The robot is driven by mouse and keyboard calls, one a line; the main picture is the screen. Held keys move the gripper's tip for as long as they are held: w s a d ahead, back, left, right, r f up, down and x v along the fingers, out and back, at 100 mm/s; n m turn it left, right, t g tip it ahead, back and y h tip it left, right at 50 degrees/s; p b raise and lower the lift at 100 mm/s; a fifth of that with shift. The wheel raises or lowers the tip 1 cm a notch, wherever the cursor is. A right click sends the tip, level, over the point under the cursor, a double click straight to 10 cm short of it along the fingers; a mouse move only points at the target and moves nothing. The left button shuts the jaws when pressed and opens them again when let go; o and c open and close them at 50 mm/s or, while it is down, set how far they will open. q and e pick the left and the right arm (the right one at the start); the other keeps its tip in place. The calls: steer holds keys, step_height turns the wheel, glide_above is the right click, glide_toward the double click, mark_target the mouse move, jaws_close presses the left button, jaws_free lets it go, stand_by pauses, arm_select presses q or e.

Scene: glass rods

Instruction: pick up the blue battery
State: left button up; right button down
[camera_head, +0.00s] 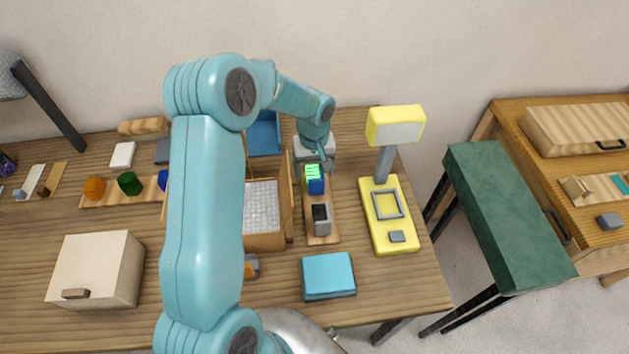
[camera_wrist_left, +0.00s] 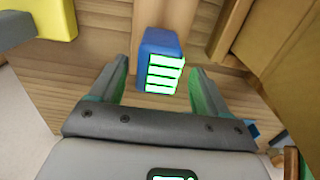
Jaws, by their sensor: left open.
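The blue battery (camera_head: 316,187) is a small blue block with bright green-lit stripes on one face. It is on a narrow wooden board (camera_head: 323,240) right of the middle of the table, behind a grey holder with a dark opening (camera_head: 321,217). In the left wrist view the battery (camera_wrist_left: 160,42) shows between and just beyond the finger tips. My left gripper (camera_head: 314,163) is open at the far side of the battery; in the wrist view its fingers (camera_wrist_left: 157,72) stand apart on either side, with no clear contact. My right gripper is not in view.
A wooden box with a light grid-like inside (camera_head: 263,242) stands close left of the board. A yellow device with a post and head (camera_head: 378,240) stands close right. A light blue block (camera_head: 328,275) lies in front. A cream box (camera_head: 95,268) is at the left.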

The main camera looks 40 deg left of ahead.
mark_target(315, 171)
arm_select(q)
steer(key=f, duration=0.2)
steer(key=f+b, duration=0.1)
steer(key=shift+w+d+f, duration=0.15)
steer(key=shift+w+f, duration=0.05)
steer(key=shift+f, duration=0.2)
steer(key=shift+d+f, duration=0.15)
steer(key=shift+f, duration=0.1)
steer(key=shift+s+r, duration=0.15)
steer(key=shift+s, duration=0.05)
steer(key=c, duration=0.3)
steer(key=shift+w, duration=0.15)
steer(key=c, duration=1)
